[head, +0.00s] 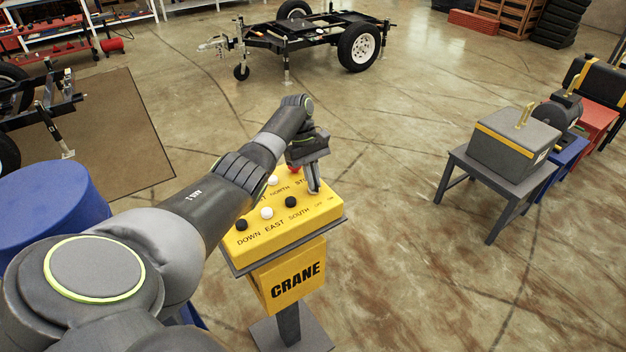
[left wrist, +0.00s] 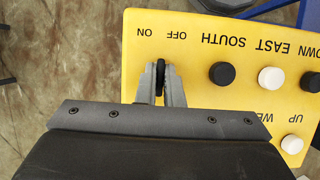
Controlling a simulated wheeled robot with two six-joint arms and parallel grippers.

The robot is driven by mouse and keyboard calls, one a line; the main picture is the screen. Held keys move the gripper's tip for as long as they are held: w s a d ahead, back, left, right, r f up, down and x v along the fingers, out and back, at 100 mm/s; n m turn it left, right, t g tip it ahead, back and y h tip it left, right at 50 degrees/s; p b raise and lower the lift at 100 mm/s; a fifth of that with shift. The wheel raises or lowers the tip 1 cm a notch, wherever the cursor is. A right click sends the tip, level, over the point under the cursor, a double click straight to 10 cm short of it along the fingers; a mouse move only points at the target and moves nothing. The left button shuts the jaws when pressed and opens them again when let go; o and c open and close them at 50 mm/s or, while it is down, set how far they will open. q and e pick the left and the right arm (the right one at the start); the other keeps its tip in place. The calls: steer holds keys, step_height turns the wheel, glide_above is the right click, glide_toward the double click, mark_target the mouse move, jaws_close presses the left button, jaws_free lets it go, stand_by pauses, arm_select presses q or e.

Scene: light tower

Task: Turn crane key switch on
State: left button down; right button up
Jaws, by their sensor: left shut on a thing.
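The yellow crane control box (head: 247,243) stands on a pedestal in front of me in the head view, with several black and white buttons and a red one on top. My left gripper (head: 314,188) reaches down over its right side. In the left wrist view my left gripper (left wrist: 160,90) is shut on the black key switch (left wrist: 160,75), beside the ON and OFF labels on the yellow panel (left wrist: 195,60). The fingers hide part of the key, and I cannot tell for sure which label it points to. My right gripper is not in view.
A blue barrel (head: 50,205) stands at the left, near my arm. A trailer frame (head: 310,40) stands at the back. A grey table (head: 497,180) with a grey and yellow box (head: 513,145) is at the right. The floor between is clear.

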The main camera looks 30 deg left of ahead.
arm_select(q)
steer(key=m+g+b, duration=0.1)
steer(key=m, duration=0.2)
steer(key=shift+w+y+b, duration=0.1)
steer(key=shift+y+b, duration=0.2)
steer(key=shift+y, duration=0.1)
steer(key=shift+r+m+g+y+b, duration=0.1)
steer(key=shift+m+g+y+b, duration=0.35)
steer(key=shift+m, duration=0.95)
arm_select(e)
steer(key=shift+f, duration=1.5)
arm_select(q)
steer(key=c, duration=1.6)
jaws_free()
steer(key=shift+o, duration=0.2)
